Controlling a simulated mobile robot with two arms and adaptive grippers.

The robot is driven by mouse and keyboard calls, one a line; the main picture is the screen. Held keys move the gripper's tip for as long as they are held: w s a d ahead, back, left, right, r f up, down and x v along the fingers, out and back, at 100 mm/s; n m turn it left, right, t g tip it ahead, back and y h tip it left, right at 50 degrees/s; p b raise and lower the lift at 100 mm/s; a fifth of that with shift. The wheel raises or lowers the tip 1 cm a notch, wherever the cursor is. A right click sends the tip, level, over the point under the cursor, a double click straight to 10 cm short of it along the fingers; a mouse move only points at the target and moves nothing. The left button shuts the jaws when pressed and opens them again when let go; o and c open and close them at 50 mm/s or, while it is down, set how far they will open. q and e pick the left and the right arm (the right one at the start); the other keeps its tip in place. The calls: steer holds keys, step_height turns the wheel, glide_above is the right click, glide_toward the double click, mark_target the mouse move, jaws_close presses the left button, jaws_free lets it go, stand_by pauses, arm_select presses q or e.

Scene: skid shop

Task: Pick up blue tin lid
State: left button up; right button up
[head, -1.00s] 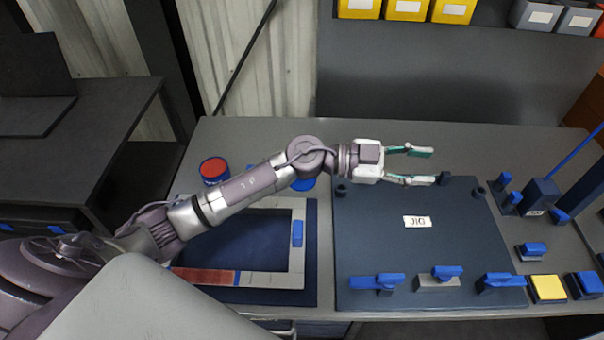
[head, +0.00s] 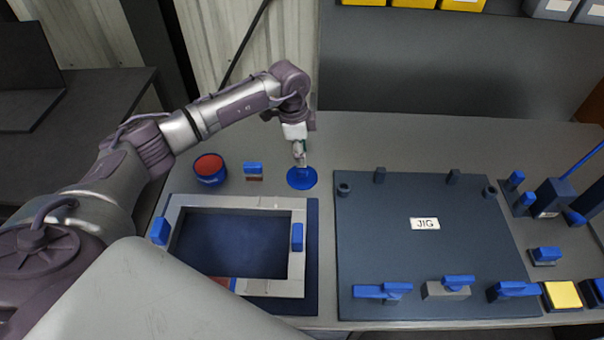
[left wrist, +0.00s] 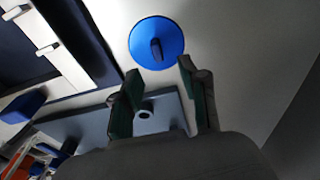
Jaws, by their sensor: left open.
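The blue tin lid (head: 302,178) is a flat round disc lying on the bench, behind the right end of the grey frame. In the left wrist view the lid (left wrist: 144,42) shows whole, with a raised handle across its middle. My left gripper (head: 300,160) points down close to the lid and covers a little of its far edge in the head view. In the left wrist view its two fingers (left wrist: 160,85) are apart with nothing between them, and the lid lies beyond the fingertips. My right gripper is not in view.
A round blue tin with red contents (head: 209,168) and a small blue-topped block (head: 253,171) stand left of the lid. The grey frame (head: 235,201) lies in front. The dark jig board (head: 400,260) with posts and clamps is at right. Bench behind the jig is clear.

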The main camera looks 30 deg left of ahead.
mark_target(302, 171)
arm_select(q)
steer(key=shift+d+f, duration=0.1)
steer(key=shift+f, duration=0.6)
step_height(302, 171, down, 4)
steer(key=shift+s+f+p, duration=0.15)
steer(key=shift+p, duration=0.6)
steer(key=shift+f, duration=0.5)
jaws_close()
